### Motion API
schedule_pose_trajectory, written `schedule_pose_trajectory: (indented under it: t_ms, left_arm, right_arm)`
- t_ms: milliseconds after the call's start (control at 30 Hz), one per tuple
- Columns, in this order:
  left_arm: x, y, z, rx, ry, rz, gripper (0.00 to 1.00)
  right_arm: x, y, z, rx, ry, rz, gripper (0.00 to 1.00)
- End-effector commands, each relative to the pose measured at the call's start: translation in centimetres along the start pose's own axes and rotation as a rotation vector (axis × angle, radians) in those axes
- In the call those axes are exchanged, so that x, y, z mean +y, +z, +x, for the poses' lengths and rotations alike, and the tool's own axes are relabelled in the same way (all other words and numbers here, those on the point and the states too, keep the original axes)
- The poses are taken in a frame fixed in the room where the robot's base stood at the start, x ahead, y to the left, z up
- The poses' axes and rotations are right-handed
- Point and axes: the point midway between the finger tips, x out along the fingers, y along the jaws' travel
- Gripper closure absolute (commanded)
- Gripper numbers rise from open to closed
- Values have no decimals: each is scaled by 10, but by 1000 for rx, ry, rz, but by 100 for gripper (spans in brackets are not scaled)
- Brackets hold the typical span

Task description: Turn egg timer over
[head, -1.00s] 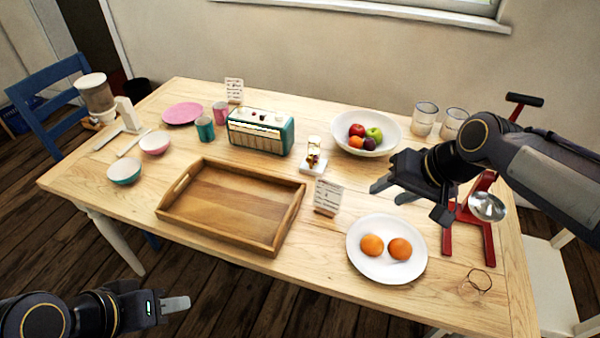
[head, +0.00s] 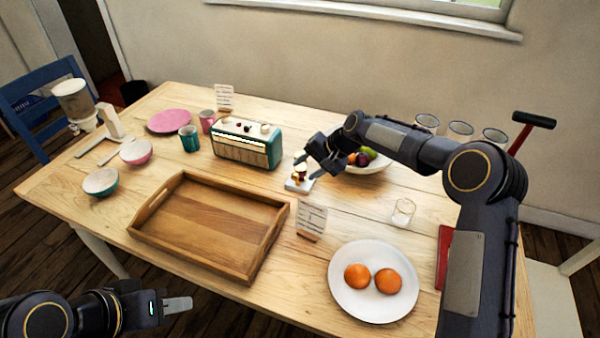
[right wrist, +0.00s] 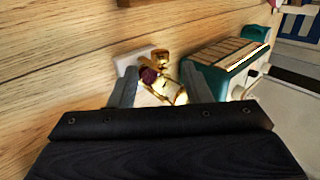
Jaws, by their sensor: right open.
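The egg timer (head: 300,172), a small glass and gold piece with dark red inside, is near the table's middle, right of the radio. A white base or block (right wrist: 133,59) is at it. My right gripper (head: 312,164) is at the timer and partly hides it. In the right wrist view the timer (right wrist: 160,78) shows between the two open fingers; I cannot tell whether they touch it. My left gripper (head: 178,305) is low at the left, off the table's front edge, with nothing seen in it; its opening cannot be told.
A teal radio (head: 247,143) stands just left of the timer. A fruit bowl (head: 365,168) is behind my right arm. A wooden tray (head: 205,262), a small card (head: 311,218) and a white plate (head: 345,305) with two oranges are nearer. A glass (head: 403,212) stands to the right.

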Motion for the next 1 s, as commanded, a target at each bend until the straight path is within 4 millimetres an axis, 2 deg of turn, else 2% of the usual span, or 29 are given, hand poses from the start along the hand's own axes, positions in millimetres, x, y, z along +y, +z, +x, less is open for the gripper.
schedule_pose_trajectory:
  t_ms: [100, 300, 600, 933, 1000]
  left_arm:
    - [1, -1, -2, 0, 0, 0, 64]
    - [2, -2, -4, 0, 0, 0, 64]
    - [2, -2, -3, 0, 0, 0, 64]
    - [2, -2, -3, 0, 0, 0, 64]
    - [2, -2, -3, 0, 0, 0, 64]
  right_arm:
    - [0, 1, 20, -3, 0, 0, 56]
    - [-1, 1, 38, -1, 0, -1, 56]
    - [0, 0, 40, 0, 0, -1, 56]
    - [0, 0, 40, 0, 0, -1, 99]
    - [0, 0, 40, 0, 0, -1, 100]
